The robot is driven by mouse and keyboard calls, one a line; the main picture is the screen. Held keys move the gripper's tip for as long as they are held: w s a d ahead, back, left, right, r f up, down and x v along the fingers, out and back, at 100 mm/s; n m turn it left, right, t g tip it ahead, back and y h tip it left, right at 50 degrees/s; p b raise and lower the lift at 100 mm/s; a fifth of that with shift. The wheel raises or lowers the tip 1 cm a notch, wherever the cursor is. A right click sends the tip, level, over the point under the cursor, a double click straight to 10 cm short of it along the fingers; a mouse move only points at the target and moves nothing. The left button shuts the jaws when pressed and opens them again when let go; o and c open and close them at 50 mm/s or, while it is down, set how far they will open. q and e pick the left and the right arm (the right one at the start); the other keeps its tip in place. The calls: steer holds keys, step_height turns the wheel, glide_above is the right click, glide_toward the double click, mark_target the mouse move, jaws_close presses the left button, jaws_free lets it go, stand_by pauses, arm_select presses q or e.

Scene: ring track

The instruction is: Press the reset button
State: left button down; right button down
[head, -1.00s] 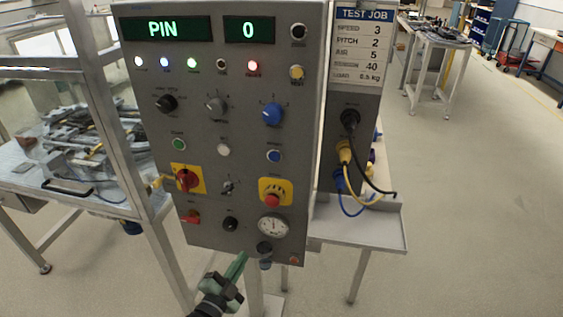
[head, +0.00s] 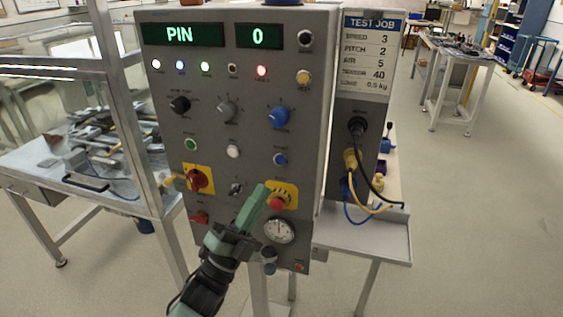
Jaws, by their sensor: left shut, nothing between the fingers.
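The grey control panel (head: 215,130) faces me with two green displays reading PIN and 0. Round push buttons sit mid-panel: a green one (head: 191,144), a white one (head: 234,151) and a blue one (head: 280,158). Their labels are too small to read, so I cannot tell which is marked reset. My left gripper (head: 256,200) is shut and empty, its fingers pointing up in front of the lower panel. In the picture its tips lie just left of the red emergency stop (head: 277,204) on a yellow plate and below the blue button; contact cannot be told. My right gripper is not in view.
A blue knob (head: 279,118), a red rotary switch (head: 196,180) on yellow and a pressure gauge (head: 279,231) are on the panel. A side box with cables and a TEST JOB card (head: 368,55) stands at right. A metal frame and cluttered bench are at left.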

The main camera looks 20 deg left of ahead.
mark_target(281, 160)
arm_select(q)
steer(key=shift+w+d+b, duration=0.15)
steer(key=shift+w+b, duration=1.75)
steer(key=shift+w, duration=2.55)
steer(key=shift+w, duration=0.1)
steer(key=shift+w, duration=0.35)
steer(key=shift+w+b, duration=0.35)
steer(key=shift+b, duration=0.2)
steer(key=shift+s, duration=0.1)
steer(key=shift+s+p, duration=0.4)
steer(key=shift+s, duration=0.3)
